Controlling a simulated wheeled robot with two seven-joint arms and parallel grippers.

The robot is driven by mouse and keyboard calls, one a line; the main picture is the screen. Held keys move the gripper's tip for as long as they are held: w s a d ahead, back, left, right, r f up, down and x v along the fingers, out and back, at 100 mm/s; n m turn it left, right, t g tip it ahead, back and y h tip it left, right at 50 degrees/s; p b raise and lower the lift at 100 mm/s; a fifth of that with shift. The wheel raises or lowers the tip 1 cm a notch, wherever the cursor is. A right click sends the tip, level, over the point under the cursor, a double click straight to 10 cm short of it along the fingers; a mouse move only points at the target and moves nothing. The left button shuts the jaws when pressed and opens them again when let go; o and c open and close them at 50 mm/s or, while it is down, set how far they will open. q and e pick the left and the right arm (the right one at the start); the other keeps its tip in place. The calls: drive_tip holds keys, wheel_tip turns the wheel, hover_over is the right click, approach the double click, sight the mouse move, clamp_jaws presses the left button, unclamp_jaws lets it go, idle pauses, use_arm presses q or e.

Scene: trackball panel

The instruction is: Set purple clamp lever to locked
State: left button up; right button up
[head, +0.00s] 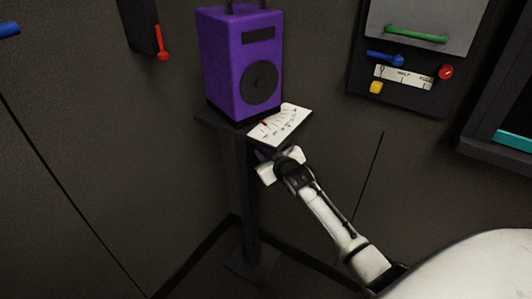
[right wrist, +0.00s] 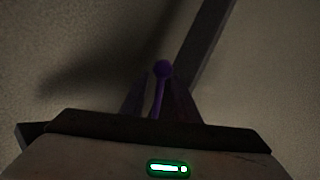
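In the right wrist view a purple lever with a round knob (right wrist: 162,70) stands between the two dark fingers of my right gripper (right wrist: 160,95). The fingers are a small way apart on either side of its shaft; the picture is too dark to tell whether they touch it. In the head view my right gripper (head: 278,160) is just below the white scale plate (head: 282,124), which has printed marks and a small red mark. The lever and fingertips are hidden there behind the plate and gripper. My left gripper is not in view.
A purple box (head: 240,65) with a black round front stands on a dark post-mounted shelf (head: 215,122). To the right, a wall panel (head: 360,92) carries a green handle, a blue lever, a red knob and a yellow button. A red lever (head: 161,42) hangs at upper left.

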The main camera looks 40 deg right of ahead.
clamp_jaws()
idle(1.4)
